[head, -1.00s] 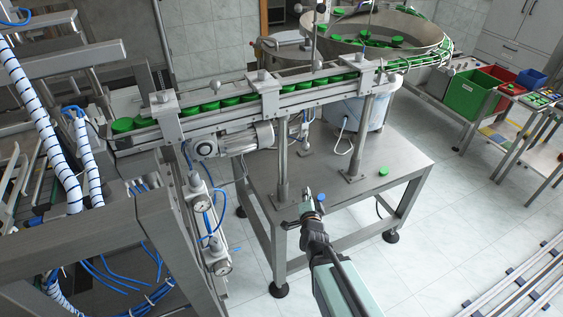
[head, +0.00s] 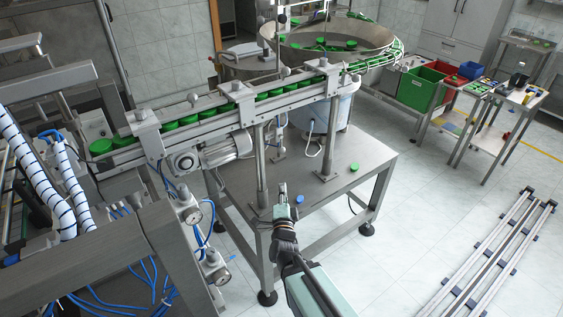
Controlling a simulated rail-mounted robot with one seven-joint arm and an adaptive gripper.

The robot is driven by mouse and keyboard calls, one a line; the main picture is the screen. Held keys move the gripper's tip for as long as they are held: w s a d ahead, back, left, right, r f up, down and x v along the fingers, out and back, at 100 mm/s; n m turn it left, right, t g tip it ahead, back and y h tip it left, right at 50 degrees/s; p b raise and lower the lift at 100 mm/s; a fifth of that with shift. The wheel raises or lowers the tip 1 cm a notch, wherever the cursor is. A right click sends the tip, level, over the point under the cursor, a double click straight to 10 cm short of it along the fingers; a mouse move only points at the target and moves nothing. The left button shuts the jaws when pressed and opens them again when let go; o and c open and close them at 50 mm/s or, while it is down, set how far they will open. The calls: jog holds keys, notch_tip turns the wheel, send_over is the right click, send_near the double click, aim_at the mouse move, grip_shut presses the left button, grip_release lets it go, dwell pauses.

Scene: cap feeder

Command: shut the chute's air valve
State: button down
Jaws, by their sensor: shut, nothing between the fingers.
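The chute (head: 215,119) is a metal rail carrying a row of green caps, held on posts above a steel table. A slim upright fitting with blue parts (head: 279,146) stands under the chute, behind my gripper; it may be the air valve, but its handle is too small to make out. Air gauges (head: 191,216) with blue hoses hang on the frame to the left. My gripper (head: 282,187) is shut and empty. In the picture it overlaps the table's front edge, below and apart from the fitting; I cannot tell its height above the table.
The steel table (head: 345,165) bears a loose green cap (head: 354,167) and a blue cap-like piece (head: 299,198) right of my gripper. A motor (head: 215,154) hangs under the chute. A round bowl feeder (head: 335,58) stands behind.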

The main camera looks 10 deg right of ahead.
jog(key=shift+w+f+b, duration=0.1)
jog(key=shift+w+b, duration=0.05)
jog(key=shift+b, duration=0.15)
jog(key=b, duration=1.1)
send_near(282, 153)
jog(key=p+x, duration=0.3)
jog(key=x, duration=0.3)
jog(key=shift+a+p, duration=0.1)
jog(key=shift+p, duration=0.3)
jog(key=shift+w, duration=0.65)
jog(key=shift+f+b, duration=0.25)
jog(key=shift+b, duration=0.4)
